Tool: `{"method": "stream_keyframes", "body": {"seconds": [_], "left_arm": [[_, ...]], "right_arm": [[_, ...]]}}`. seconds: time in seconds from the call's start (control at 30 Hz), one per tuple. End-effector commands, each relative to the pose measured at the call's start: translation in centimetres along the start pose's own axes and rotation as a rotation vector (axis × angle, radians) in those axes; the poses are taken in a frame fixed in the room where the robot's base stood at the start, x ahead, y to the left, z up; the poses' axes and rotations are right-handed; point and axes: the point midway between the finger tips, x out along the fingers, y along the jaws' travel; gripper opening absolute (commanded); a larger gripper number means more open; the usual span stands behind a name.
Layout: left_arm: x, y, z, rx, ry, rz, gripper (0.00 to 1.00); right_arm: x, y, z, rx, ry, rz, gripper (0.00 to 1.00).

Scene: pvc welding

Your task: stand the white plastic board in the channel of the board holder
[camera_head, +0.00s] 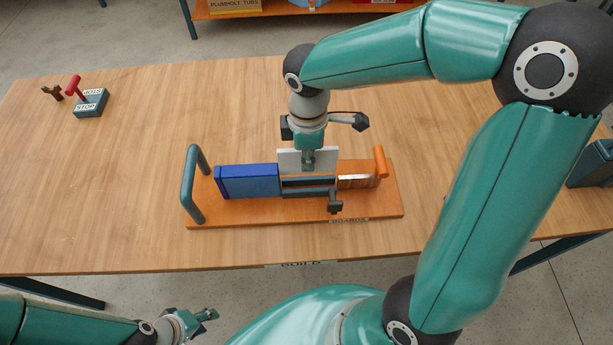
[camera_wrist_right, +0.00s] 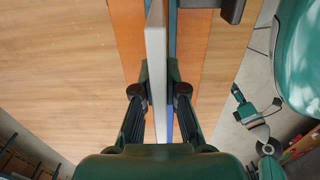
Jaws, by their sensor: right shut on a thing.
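The white plastic board (camera_head: 292,157) is upright, edge-on in the right wrist view (camera_wrist_right: 156,60). My right gripper (camera_head: 308,158) is shut on the board, with a finger on each side (camera_wrist_right: 158,92). The board holder's orange base (camera_head: 290,216) lies on the table, with dark channel bars (camera_head: 308,190) near its middle. The board stands at these bars, but its lower edge is hidden, so I cannot tell whether it is in the channel. My left gripper (camera_head: 203,317) is low at the left, off the table and far from the board; its jaw opening is unclear.
A blue block (camera_head: 248,181) sits on the base left of the bars. A teal upright handle (camera_head: 194,184) stands at its left end and an orange handle (camera_head: 380,162) at its right. A stop box (camera_head: 90,102) with a red lever is far left. The table's left side is mostly clear.

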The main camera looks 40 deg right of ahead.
Motion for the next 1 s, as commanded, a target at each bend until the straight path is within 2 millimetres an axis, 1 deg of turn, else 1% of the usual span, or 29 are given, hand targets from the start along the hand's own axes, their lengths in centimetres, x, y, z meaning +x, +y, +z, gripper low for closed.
{"method": "stream_keyframes", "body": {"seconds": [0.03,0.1,0.33,0.5,0.6,0.87,1.0], "left_arm": [[0.1,0.0,0.0,0.000,0.000,0.000,0.40],[0.2,-0.1,0.0,0.000,0.000,0.000,0.40],[0.3,-0.1,0.0,0.000,0.000,0.000,0.40],[0.5,-0.2,0.0,0.000,0.000,0.000,0.40],[0.6,-0.2,0.0,0.000,0.000,0.000,0.40],[0.6,-0.2,0.0,0.000,0.000,0.000,0.40],[1.0,-0.3,0.0,0.000,0.000,0.000,0.40]], "right_arm": [[1.1,-0.1,0.1,0.003,-0.002,-0.004,0.00],[2.1,-0.1,0.2,0.003,-0.001,-0.003,0.00],[3.8,-0.1,0.2,0.006,-0.001,-0.001,0.00],[6.2,-0.1,0.2,0.005,-0.002,-0.003,0.00],[7.2,-0.1,0.2,0.006,-0.001,-0.002,0.00],[7.3,-0.1,0.2,0.006,0.002,0.001,0.00],[7.8,-0.1,0.2,0.007,0.001,0.001,0.00]]}}
